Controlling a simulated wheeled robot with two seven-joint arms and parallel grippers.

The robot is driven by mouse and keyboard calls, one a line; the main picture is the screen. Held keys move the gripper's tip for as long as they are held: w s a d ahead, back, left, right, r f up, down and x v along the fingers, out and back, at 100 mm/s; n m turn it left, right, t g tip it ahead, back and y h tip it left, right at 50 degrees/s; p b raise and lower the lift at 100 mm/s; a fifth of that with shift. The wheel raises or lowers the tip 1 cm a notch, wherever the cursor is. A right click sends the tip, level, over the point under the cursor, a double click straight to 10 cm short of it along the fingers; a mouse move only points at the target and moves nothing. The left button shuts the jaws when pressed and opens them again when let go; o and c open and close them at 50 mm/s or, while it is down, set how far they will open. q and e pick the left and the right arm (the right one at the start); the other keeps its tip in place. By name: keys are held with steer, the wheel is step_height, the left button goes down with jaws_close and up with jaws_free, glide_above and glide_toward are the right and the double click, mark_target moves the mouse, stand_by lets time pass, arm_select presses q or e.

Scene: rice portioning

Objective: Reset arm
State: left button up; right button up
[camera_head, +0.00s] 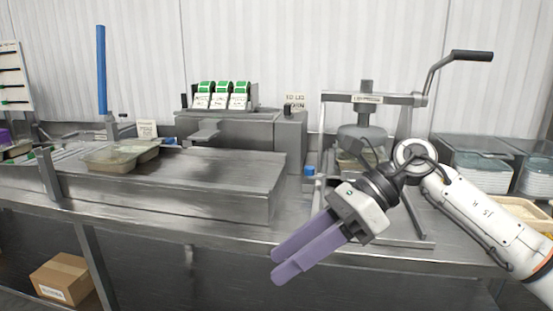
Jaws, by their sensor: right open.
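My right gripper (291,262) comes in from the right on a white arm. Its two long purple fingers point down and to the left, in front of the steel counter's front edge. I see nothing between the fingers, and the gripper is open. From this angle the fingers look close together and partly overlap. It touches no object that I can make out. My left gripper is not in view.
A press with a black-handled lever (472,56) stands behind my right arm. Food trays (112,158) sit on a raised steel platform (225,175) at left. Clear containers (474,160) are stacked at right. A cardboard box (62,279) lies below the counter. Space before the counter is free.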

steer(key=s+a+m+y, duration=0.3)
steer(key=a+m+y, duration=0.2)
steer(key=a+y, duration=0.2)
steer(key=w+d+f+m+t+h, duration=0.1)
steer(key=d+f+m+t+h, duration=0.25)
steer(key=f+m+t, duration=0.6)
steer(key=w+d+f+m+t+h, duration=0.25)
steer(key=d+f+m, duration=0.2)
steer(key=m, duration=0.95)
steer(key=w+d+f+m+t+h, duration=0.1)
steer(key=d+f+m+t+h, duration=0.25)
steer(key=f+m+t, duration=0.6)
steer(key=s+d+f+m+g+h, duration=0.2)
steer(key=s+d+f+m+g, duration=0.2)
steer(key=s+f, duration=0.5)
steer(key=s+d+f+m+g+h, duration=0.3)
steer(key=s+d+f+m+g, duration=0.2)
steer(key=s+f+m, duration=0.3)
steer(key=s+f+g, duration=0.1)
steer(key=s, duration=0.3)
steer(key=shift+f+m, duration=0.3)
steer(key=shift+f, duration=0.1)
